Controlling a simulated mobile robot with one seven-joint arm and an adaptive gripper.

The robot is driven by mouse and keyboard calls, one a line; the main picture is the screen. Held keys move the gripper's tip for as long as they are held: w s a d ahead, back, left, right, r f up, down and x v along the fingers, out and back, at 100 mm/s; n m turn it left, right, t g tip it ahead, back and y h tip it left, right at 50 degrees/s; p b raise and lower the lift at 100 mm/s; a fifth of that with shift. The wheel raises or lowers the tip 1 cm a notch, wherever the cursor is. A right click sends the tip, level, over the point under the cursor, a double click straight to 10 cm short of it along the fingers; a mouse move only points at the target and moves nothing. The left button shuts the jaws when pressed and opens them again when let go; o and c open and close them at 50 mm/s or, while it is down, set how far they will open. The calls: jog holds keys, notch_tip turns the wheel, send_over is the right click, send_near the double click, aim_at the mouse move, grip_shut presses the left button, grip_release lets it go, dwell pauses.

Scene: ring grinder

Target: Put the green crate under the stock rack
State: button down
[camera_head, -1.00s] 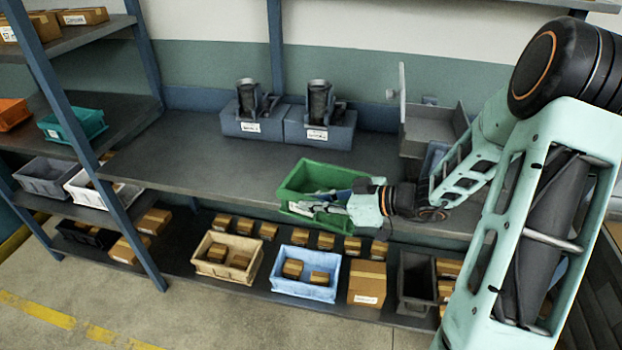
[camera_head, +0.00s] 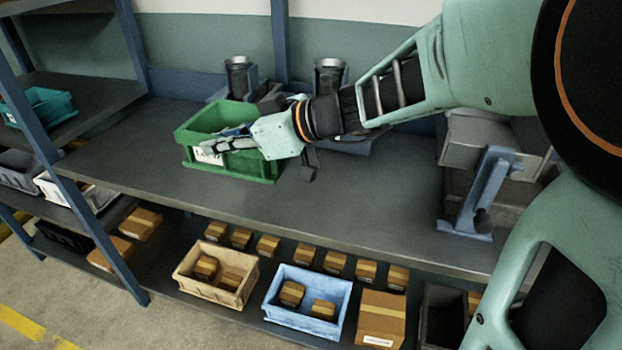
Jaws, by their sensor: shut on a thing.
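The green crate (camera_head: 265,168) is at the middle of the grey workbench (camera_head: 130,160), in front of two grey machines. My gripper (camera_head: 215,147) is shut on the green crate at its near side, with the fingers over the wall and a white label. Whether the crate touches the bench or hangs just above it, I cannot tell. No thing in view is plainly marked as the stock rack; a shelf unit with blue posts (camera_head: 82,170) stands at the left.
Two grey machines (camera_head: 238,78) (camera_head: 330,78) stand behind the crate. The lower shelf holds a tan crate (camera_head: 180,278), a blue crate (camera_head: 270,310) and several cartons. A teal crate (camera_head: 55,108) sits at the left. Bench left of the green crate is clear.

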jog(key=w+d+f, duration=0.1)
jog(key=d, duration=0.2)
jog(key=w+d+f, duration=0.1)
jog(key=d, duration=0.2)
jog(key=w+d+f+p, duration=0.1)
jog(key=d+f, duration=0.1)
jog(key=shift+d, duration=0.4)
jog(key=d+f, duration=0.1)
jog(key=f, duration=0.1)
jog(key=d+f, duration=0.1)
jog(key=f, duration=0.2)
jog(key=w+d+f, duration=0.1)
jog(key=d+f, duration=0.1)
jog(key=f, duration=0.1)
jog(key=shift+w+d, duration=0.1)
jog(key=shift+f, duration=0.35)
jog(key=shift+f+b, duration=0.2)
jog(key=shift+b, duration=0.3)
jog(key=c, duration=2)
grip_release()
